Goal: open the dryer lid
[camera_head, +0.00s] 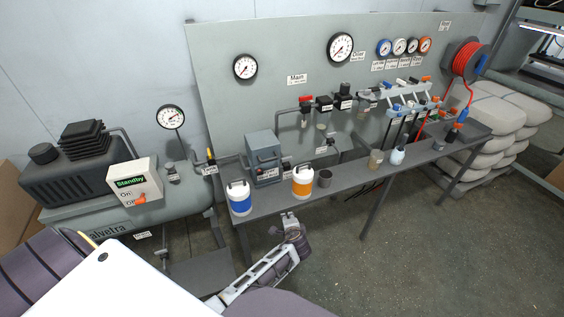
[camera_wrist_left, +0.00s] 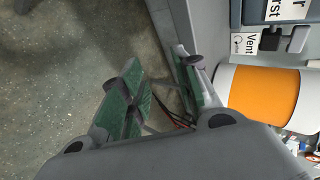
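The dryer appears to be the grey-blue box (camera_head: 262,150) on the bench, left of centre in the head view; its lid looks shut. In the left wrist view, part of a blue-grey body (camera_wrist_left: 228,14) with a cut-off label shows at top right. My left gripper (camera_head: 289,222) is in front of the bench's front edge, below the orange-banded canister and apart from the dryer. In the left wrist view its two green-padded fingers (camera_wrist_left: 158,75) stand apart with nothing between them. My right gripper is not in view.
A blue-banded canister (camera_head: 239,198) and an orange-banded canister (camera_head: 302,181) stand in front of the dryer; the orange one also shows in the left wrist view (camera_wrist_left: 262,90). A black part labelled Vent (camera_wrist_left: 272,40) is nearby.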

